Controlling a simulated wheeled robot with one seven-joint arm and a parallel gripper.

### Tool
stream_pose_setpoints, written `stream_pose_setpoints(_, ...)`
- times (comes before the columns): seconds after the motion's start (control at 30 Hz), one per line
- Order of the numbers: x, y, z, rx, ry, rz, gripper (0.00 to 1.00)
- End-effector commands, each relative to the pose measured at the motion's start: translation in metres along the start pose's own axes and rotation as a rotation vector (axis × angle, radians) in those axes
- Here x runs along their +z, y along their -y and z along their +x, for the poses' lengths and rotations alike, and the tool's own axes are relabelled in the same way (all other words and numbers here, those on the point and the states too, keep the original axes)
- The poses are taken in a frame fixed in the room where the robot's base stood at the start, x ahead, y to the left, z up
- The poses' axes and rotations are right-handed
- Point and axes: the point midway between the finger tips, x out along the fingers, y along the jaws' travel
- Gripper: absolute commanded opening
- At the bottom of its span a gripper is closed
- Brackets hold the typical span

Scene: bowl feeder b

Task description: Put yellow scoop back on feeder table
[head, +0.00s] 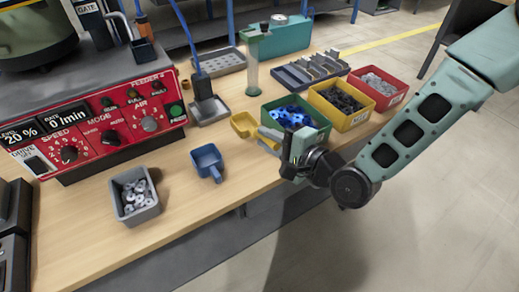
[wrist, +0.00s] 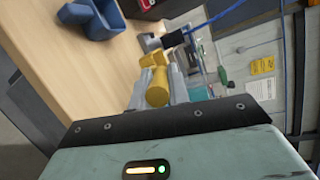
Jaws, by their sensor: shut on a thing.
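The yellow scoop (head: 242,124) is over the wooden feeder table (head: 180,210), left of the green bin. My gripper (head: 268,136) reaches in from the right and is shut on the scoop's handle. In the wrist view, the yellow handle (wrist: 157,87) sits between my grey fingers, with part of the scoop (wrist: 152,60) beyond it. Whether the scoop touches the table or hangs just above it, I cannot tell.
A blue scoop (head: 207,161) and a grey bin of metal parts (head: 134,197) stand left. Green (head: 322,125), yellow (head: 338,124) and red (head: 400,98) bins stand right. The red control box (head: 115,115) is behind left. Bare wood lies around the blue scoop.

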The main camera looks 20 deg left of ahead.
Motion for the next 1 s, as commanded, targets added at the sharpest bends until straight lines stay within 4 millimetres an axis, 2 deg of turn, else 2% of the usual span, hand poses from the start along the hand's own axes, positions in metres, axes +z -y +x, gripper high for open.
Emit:
stream_pose_setpoints(0.03,-0.001,-0.008,0.002,0.001,0.001,0.001,0.0)
stream_pose_setpoints(0.27,-0.006,-0.025,0.005,-0.001,0.001,0.0,0.0)
stream_pose_setpoints(0.5,-0.013,-0.053,0.009,-0.001,0.001,0.0,0.0)
stream_pose_setpoints(0.87,-0.015,-0.058,0.01,-0.002,0.0,0.0,0.0)
stream_pose_setpoints(0.9,-0.014,-0.057,0.01,-0.001,0.0,-0.001,0.26)
stream_pose_setpoints(0.97,-0.014,-0.057,0.01,-0.001,0.0,0.0,0.4)
stream_pose_setpoints(1.0,-0.014,-0.057,0.01,-0.001,0.0,0.0,0.4)
